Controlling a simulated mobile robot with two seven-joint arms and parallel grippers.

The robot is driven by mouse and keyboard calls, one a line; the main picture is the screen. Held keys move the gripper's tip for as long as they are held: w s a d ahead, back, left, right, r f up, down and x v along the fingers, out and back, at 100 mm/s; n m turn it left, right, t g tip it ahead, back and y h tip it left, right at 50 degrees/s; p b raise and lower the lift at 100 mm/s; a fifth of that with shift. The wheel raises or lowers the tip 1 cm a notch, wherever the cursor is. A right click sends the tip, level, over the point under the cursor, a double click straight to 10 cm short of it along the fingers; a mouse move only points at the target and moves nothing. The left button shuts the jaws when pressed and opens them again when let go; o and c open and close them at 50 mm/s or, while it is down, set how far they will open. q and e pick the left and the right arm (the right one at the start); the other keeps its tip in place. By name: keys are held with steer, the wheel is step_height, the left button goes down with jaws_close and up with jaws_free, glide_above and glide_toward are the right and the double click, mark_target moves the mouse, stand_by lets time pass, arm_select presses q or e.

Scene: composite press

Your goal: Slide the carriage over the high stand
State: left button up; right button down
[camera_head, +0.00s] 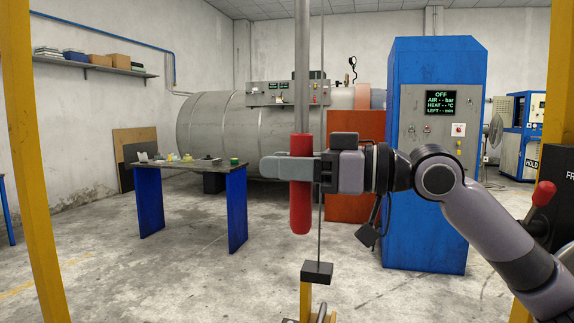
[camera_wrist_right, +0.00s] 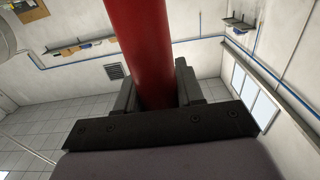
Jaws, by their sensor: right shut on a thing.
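A red handle (camera_head: 301,216) hangs upright at the lower end of a grey vertical rod (camera_head: 302,70) that runs out of the top of the head view. My right gripper (camera_head: 290,168) is shut around the red handle, coming from the right. In the right wrist view the red handle (camera_wrist_right: 145,40) stands between the two dark fingers (camera_wrist_right: 155,88). The rod's upper end is out of view, and I cannot make out the carriage. I cannot tell which thing is the high stand. My left gripper is not in view.
Yellow posts stand at the left (camera_head: 27,150) and right (camera_head: 561,80). A thin cable runs down to a black block (camera_head: 317,272). Behind are a blue-legged table (camera_head: 150,200), a large metal cylinder (camera_head: 215,120) and a blue control cabinet (camera_head: 436,190). Open floor lies between.

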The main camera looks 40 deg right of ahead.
steer(key=shift+a+f, duration=0.1)
steer(key=c, duration=0.8)
jaws_free()
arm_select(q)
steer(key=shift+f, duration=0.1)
arm_select(e)
steer(key=shift+s+d+f+b, duration=0.15)
steer(key=shift+s+d+b, duration=0.2)
steer(key=shift+d+b, duration=0.15)
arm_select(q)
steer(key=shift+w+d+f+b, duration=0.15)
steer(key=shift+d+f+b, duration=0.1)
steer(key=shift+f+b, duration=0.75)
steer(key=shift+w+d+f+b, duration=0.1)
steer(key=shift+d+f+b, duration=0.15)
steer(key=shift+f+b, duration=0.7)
arm_select(e)
steer(key=shift+v, duration=3)
